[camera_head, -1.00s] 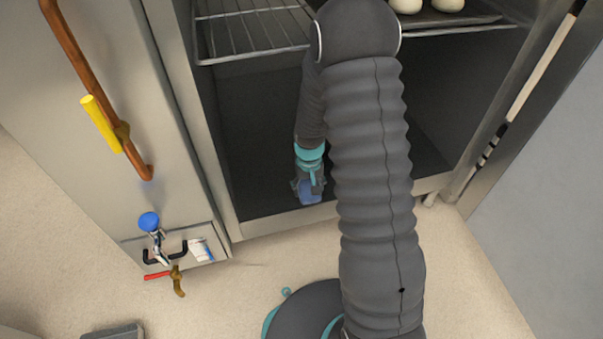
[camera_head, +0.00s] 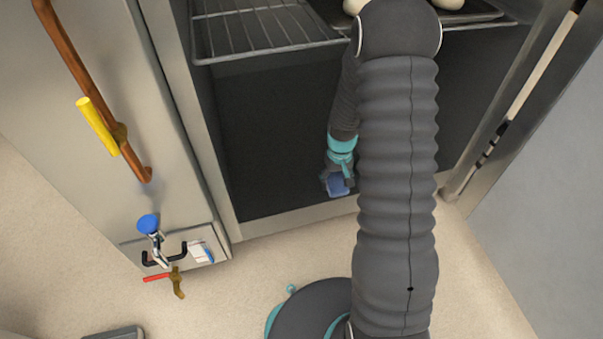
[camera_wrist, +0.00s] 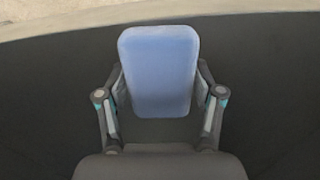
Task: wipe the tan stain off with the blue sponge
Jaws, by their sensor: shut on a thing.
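The blue sponge (camera_head: 337,184) is held low inside the open oven, close to its front edge. My gripper (camera_head: 338,177) is shut on it. In the wrist view the sponge (camera_wrist: 160,70) sits between the two fingers of my gripper (camera_wrist: 160,95), its broad blue face toward the camera. I cannot tell whether the sponge touches the dark oven floor (camera_head: 265,185). No tan stain shows on the visible part of the floor; my arm hides the right part of it.
A wire rack (camera_head: 262,32) and a tray (camera_head: 470,17) with pale round pieces are above in the oven. A metal front edge (camera_head: 290,218) borders the chamber. At left are an orange handle (camera_head: 95,85) and a low panel with a blue-knobbed valve (camera_head: 148,224).

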